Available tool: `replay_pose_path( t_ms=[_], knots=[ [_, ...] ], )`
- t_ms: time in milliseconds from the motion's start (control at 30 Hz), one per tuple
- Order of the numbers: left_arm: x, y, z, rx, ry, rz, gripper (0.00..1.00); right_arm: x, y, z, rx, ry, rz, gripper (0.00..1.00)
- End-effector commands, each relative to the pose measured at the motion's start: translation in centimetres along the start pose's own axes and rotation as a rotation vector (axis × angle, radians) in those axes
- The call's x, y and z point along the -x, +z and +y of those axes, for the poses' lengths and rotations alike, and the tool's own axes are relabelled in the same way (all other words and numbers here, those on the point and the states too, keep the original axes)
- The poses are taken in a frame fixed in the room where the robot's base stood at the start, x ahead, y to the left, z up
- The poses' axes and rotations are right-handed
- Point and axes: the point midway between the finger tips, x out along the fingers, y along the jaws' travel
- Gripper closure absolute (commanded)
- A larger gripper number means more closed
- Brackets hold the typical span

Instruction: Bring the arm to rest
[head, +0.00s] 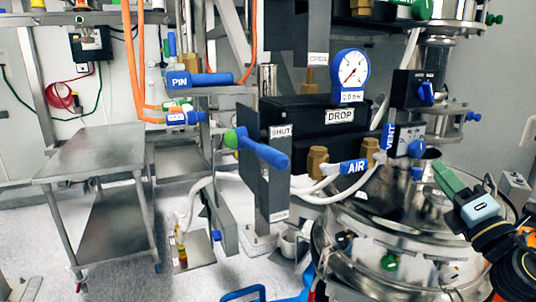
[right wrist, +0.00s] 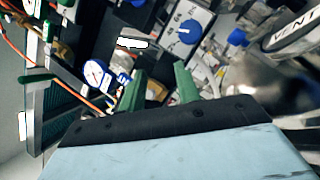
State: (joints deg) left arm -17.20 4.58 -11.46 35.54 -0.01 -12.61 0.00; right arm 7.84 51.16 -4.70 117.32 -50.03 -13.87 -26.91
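My right gripper (head: 440,172) comes in from the lower right in the head view, above the shiny steel vessel (head: 350,238). Its green fingers point up and left, toward the VENT valve block (head: 405,138). In the right wrist view the two green fingers (right wrist: 158,90) stand apart with nothing between them. A panel with a blue knob (right wrist: 190,32) shows beyond the fingertips, apart from them as far as I can tell. My left gripper is in neither view.
The DROP box (head: 310,115), pressure gauge (head: 351,70) and SHUT lever (head: 262,150) stand left of the gripper. A steel cart (head: 90,150) stands at the left. The floor (head: 120,285) around it is mostly clear.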

Motion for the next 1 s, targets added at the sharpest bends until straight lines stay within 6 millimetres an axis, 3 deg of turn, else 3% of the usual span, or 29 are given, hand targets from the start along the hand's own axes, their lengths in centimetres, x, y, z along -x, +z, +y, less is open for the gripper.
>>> replay_pose_path(
  t_ms=[33, 200, 367, 500, 700, 900, 1000],
  knots=[
    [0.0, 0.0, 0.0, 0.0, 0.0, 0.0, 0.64, 1.9, -1.9, -2.0, -0.185, -0.088, -0.06, 0.67],
    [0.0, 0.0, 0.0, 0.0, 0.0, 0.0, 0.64, 10.1, -8.1, -8.8, -0.742, -0.466, -0.302, 0.67],
    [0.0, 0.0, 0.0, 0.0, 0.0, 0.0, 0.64, 19.4, -15.1, -12.2, -1.118, -0.849, -0.51, 0.67],
    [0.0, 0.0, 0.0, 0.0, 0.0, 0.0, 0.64, 26.7, -20.4, -12.2, -1.328, -1.15, -0.657, 0.67],
    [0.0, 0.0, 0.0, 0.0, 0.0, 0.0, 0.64, 34.1, -25.6, -9.8, -1.492, -1.478, -0.804, 0.67],
    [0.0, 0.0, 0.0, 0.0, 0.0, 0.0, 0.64, 39.8, -29.1, -6.0, -1.587, -1.76, -0.915, 0.67],
    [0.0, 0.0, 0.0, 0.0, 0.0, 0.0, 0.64, 40.1, -30.6, -8.2, -1.572, -1.769, -0.919, 0.67]
  ],
)
